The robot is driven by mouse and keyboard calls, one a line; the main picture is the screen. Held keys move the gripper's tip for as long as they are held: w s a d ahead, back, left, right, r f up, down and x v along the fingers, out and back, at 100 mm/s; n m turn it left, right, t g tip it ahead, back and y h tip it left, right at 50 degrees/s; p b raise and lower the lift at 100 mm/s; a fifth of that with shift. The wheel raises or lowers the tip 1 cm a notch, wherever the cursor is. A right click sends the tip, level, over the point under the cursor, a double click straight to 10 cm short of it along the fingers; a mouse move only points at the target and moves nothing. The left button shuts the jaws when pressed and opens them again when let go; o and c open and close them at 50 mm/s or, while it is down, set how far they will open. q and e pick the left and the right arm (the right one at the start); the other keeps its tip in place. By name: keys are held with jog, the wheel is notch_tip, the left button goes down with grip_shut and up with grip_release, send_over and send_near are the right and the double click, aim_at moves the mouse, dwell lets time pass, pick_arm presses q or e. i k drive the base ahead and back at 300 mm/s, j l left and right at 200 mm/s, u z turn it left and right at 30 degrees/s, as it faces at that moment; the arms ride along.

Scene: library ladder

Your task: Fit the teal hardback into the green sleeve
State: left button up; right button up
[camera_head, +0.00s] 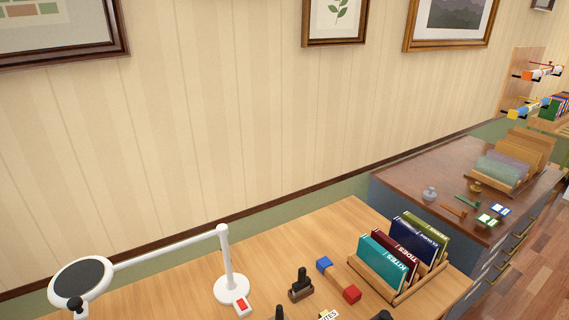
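Neither of my grippers can be made out; small dark shapes at the bottom edge are too cut off to identify.
A white magnifier lamp (231,288) stands on the desk at left. A darker cabinet (420,182) behind right holds another rack (507,181) and small items.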

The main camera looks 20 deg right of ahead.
aim_at(498, 170)
jog(key=z, duration=1.45)
